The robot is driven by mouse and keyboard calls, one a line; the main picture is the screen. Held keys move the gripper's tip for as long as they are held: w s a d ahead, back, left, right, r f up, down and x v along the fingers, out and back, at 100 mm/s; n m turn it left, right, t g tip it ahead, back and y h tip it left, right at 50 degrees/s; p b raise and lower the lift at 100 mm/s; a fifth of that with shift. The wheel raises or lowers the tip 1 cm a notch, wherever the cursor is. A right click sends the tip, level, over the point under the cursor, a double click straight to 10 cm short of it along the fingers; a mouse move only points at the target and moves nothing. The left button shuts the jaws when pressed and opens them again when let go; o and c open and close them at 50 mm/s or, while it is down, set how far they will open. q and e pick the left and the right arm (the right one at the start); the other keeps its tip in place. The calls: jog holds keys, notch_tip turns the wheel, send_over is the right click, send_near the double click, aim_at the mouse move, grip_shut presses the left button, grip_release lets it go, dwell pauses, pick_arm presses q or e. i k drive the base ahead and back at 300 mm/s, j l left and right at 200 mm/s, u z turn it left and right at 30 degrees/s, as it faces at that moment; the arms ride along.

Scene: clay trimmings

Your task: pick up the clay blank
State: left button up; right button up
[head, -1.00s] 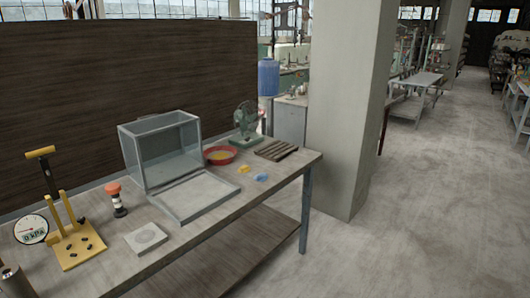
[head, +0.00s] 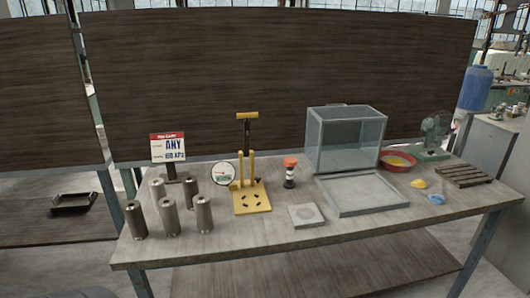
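I cannot surely tell which thing is the clay blank. A small yellow lump (head: 419,184) and a small blue lump (head: 436,199) lie on the right part of the workbench (head: 300,238), in front of a slatted wooden rack (head: 461,175). A red bowl (head: 397,167) with something yellow in it stands behind them. A flat light-grey square block (head: 305,215) with a round mark on top lies at the front middle. Neither of my grippers shows in the head view.
A clear box (head: 346,138) has its front panel (head: 361,194) lying flat before it. Several grey cylinders (head: 168,216), a sign (head: 168,148), a yellow press (head: 251,197), a gauge (head: 223,174), a red-topped post (head: 290,172) and a green fan (head: 434,132) stand around. The front edge is clear.

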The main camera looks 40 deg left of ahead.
aim_at(132, 210)
jog(key=u, duration=2.2)
